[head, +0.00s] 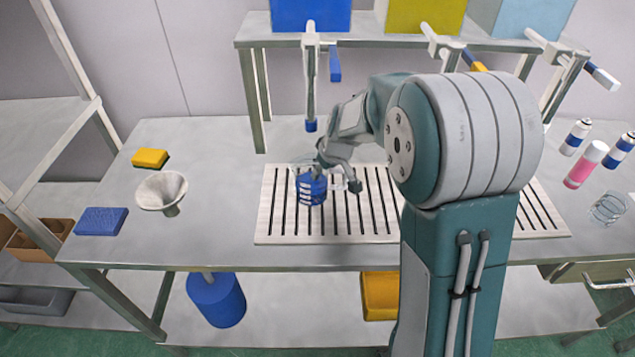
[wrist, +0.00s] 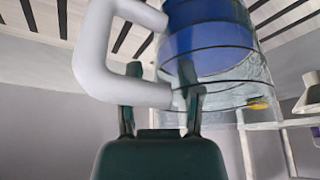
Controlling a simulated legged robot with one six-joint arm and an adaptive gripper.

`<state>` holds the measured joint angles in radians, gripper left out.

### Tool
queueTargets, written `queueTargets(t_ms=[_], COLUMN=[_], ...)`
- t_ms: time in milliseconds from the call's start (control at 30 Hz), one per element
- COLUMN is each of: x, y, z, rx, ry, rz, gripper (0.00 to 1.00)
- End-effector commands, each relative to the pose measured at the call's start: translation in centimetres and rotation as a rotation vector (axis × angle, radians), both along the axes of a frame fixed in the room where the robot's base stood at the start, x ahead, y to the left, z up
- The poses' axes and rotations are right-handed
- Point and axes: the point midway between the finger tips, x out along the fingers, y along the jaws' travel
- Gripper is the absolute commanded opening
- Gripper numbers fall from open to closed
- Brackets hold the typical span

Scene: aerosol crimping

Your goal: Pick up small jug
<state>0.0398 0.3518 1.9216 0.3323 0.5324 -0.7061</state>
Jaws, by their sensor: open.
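The small jug (head: 311,190) is a clear vessel with blue contents, standing upright on the slatted grate below the first tap. In the wrist view the jug (wrist: 212,45) fills the upper right, with its pale handle (wrist: 92,45) to its left. My gripper (head: 338,178) is at the jug's right side in the head view. In the wrist view my gripper (wrist: 160,72) is open, with its two fingers close to the handle's lower bar. I cannot tell whether they touch the handle. My arm hides part of the grate.
A funnel (head: 162,192), a yellow sponge (head: 150,158) and a blue sponge (head: 101,221) lie left. Spray cans (head: 586,164) and a clear glass (head: 608,207) stand right. The blue tap (head: 311,90) hangs above the jug. The table left of the grate (head: 258,238) has free room.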

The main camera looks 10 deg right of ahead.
Motion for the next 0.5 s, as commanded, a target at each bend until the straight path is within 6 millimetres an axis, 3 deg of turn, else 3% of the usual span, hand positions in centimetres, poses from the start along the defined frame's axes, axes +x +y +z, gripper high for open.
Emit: queueTargets(t_ms=[33,67,133,167,500], x=[-0.05,-0.06,-0.06,-0.07,-0.06], y=[0.00,-0.01,-0.03,-0.03,0.00], z=[-0.10,-0.10,-0.10,-0.11,-0.12], rx=[0.000,0.000,0.001,0.001,0.001], ry=[0.002,0.003,0.003,0.003,0.003], rz=[0.000,0.000,0.001,0.001,0.001], gripper=[0.46,0.37,0.06,0.00,0.00])
